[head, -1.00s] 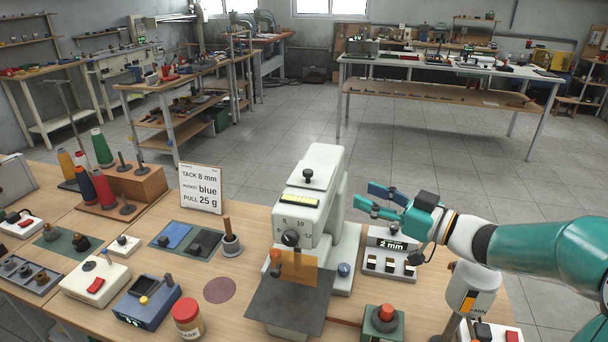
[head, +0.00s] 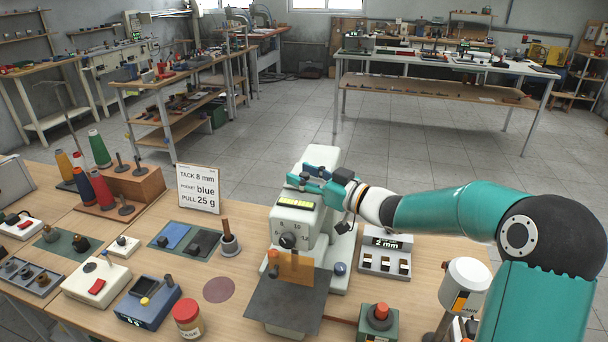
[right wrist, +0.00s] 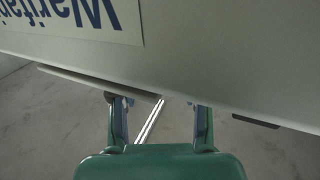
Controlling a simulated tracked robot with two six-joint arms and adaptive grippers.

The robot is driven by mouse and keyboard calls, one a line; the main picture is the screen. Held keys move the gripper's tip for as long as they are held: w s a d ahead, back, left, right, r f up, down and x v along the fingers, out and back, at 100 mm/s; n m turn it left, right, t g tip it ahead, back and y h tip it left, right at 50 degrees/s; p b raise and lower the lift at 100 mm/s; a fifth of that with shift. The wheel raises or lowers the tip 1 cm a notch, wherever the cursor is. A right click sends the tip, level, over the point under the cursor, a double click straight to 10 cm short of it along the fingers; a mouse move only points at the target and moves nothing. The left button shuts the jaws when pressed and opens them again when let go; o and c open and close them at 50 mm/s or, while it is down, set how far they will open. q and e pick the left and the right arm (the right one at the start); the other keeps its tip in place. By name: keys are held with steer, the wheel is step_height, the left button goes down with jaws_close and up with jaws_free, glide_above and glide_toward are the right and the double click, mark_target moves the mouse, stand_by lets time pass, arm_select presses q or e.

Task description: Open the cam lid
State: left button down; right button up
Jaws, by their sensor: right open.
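The pale machine (head: 318,222) stands on the bench, with a dial (head: 289,241) and a yellow display strip (head: 297,203) on its front. The lid seems to be part of its top; its outline cannot be made out, and the dark knob there is hidden behind my right gripper. My right gripper (head: 306,177) is open at the machine's top, just behind the display strip. In the right wrist view its two fingers (right wrist: 160,104) are apart beside the machine's pale wall (right wrist: 220,60), with a thin metal rod showing between them. I cannot tell whether they touch anything. My left gripper is out of view.
A grey box with a 2 mm display (head: 385,263) stands right of the machine. A green box with a red knob (head: 379,321) and a red-lidded jar (head: 188,319) are in front. A sign (head: 198,188) and spools (head: 98,150) stand left.

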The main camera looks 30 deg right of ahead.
jaws_close()
stand_by(0.4)
